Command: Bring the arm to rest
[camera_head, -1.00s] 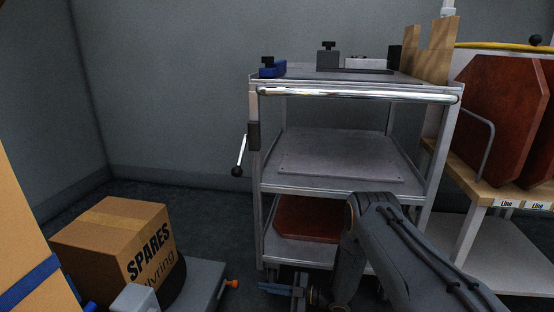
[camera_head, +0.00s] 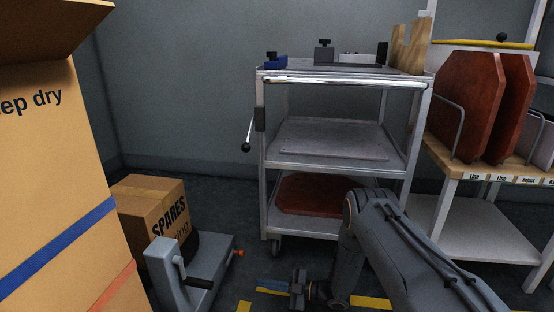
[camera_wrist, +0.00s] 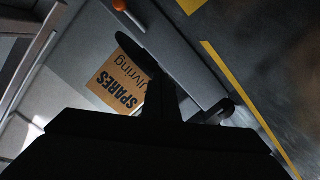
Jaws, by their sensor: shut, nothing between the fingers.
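My arm reaches in from the lower right of the head view, bends at the elbow and hangs down in front of the cart. My gripper (camera_head: 297,288) is low near the floor, left of the wrist, and looks empty. In the wrist view my gripper (camera_wrist: 152,85) is a dark silhouette with its fingers together and nothing held. Its fingers overlap part of the spares box in that picture, but I see no contact.
A grey three-shelf cart (camera_head: 345,165) stands ahead, a red-brown board (camera_head: 310,195) on its bottom shelf. A tall carton (camera_head: 50,190) is nearer. A rack with red-brown panels (camera_head: 465,105) stands right.

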